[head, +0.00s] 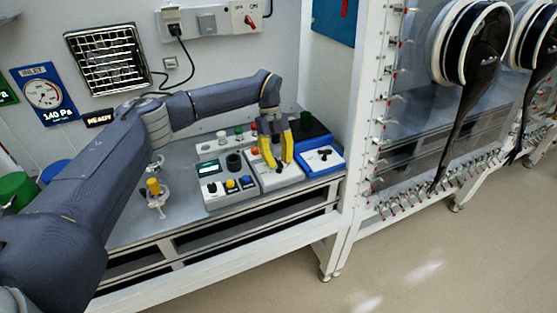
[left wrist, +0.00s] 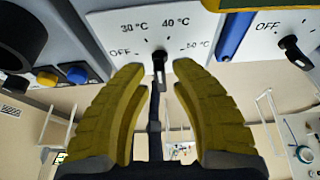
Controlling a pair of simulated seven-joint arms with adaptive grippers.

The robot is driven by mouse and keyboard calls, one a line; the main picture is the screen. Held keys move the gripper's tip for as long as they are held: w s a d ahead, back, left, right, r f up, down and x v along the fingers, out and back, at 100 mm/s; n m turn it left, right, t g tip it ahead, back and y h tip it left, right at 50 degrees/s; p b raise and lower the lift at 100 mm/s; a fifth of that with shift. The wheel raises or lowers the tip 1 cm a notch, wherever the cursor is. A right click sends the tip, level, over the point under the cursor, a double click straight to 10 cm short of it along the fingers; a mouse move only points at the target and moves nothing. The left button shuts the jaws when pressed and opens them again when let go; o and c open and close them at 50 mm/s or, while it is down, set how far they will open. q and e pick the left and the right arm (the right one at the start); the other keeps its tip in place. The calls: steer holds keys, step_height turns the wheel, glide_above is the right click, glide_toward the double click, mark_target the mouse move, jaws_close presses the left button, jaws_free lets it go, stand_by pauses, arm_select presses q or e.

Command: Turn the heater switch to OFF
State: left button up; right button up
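The heater dial plate, marked OFF, 30, 40 and 50 °C, is in the left wrist view (left wrist: 110,28); its white box (head: 285,181) is on the bench in the head view. The black switch knob (left wrist: 160,62) is at the plate's lower middle. My left gripper (head: 278,162) points down over this box. In the left wrist view its yellow fingers (left wrist: 159,70) stand apart, one on each side of the knob, with gaps visible. I cannot tell contact or exactly which mark the knob points to. My right gripper is in neither view.
A blue-and-white box (head: 323,158) with another black knob (left wrist: 292,50) marked OFF stands close on the right. A grey box (head: 226,200) with coloured buttons stands close on the left. A small fixture with a yellow top (head: 153,187) is further left. A wall switch (head: 246,19) shows above.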

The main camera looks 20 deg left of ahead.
arm_select(q)
steer(key=shift+o, duration=0.6)
steer(key=shift+r, duration=0.1)
steer(key=v, duration=1.2)
